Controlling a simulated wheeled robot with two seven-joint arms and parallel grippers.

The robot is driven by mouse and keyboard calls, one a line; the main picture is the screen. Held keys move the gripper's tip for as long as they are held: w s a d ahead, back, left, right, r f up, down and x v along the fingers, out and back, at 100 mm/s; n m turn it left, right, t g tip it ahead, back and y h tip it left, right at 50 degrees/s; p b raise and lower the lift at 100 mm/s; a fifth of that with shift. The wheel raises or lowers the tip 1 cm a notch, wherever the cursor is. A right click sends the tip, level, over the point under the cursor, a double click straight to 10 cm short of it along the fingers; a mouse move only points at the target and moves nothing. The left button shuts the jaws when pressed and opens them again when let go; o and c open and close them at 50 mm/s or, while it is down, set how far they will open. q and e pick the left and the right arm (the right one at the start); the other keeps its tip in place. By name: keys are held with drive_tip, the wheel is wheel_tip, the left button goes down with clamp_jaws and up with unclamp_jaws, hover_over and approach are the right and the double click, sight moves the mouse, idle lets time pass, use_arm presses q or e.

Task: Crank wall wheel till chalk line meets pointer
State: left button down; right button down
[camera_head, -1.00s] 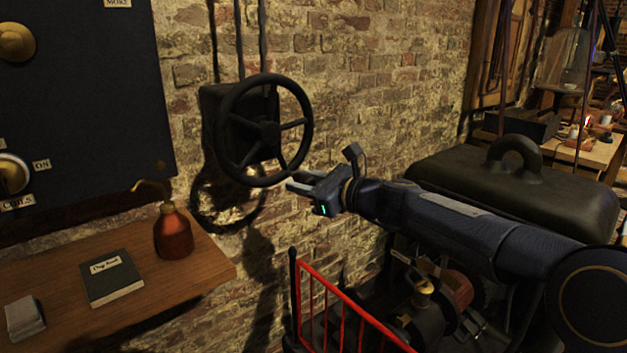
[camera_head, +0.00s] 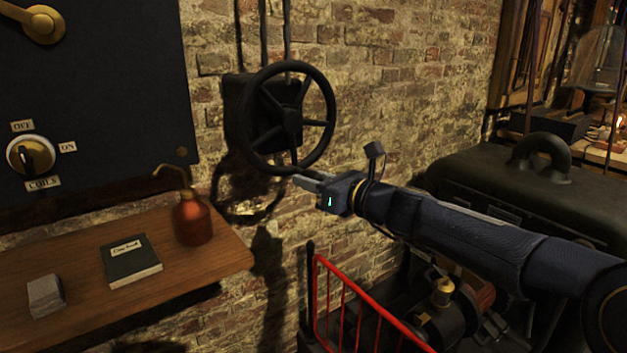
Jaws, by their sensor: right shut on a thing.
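The dark spoked wall wheel (camera_head: 291,121) is mounted on a black box on the brick wall, at the upper middle of the head view. My right gripper (camera_head: 301,181) reaches in from the right and is shut on the bottom of the wheel's rim. The fingertips are small and dark here, and part of the grip is hidden. I cannot make out a chalk line or a pointer on the wheel or its box. My left gripper is not in view.
A wooden shelf (camera_head: 213,262) at lower left holds a red oil can (camera_head: 192,221), a dark book (camera_head: 131,261) and a grey block (camera_head: 45,296). A red railing (camera_head: 357,308) stands below my right arm. A dark panel (camera_head: 95,95) hangs at left.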

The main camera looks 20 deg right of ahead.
drive_tip(key=shift+a+f, duration=0.1)
drive_tip(key=shift+a, duration=0.05)
drive_tip(key=c, duration=1.1)
unclamp_jaws()
drive_tip(key=shift+o, duration=0.2)
drive_tip(key=v, duration=0.7)
drive_tip(key=shift+s+d+p, duration=0.3)
drive_tip(key=shift+p, duration=0.1)
drive_tip(key=shift+c, duration=0.3)
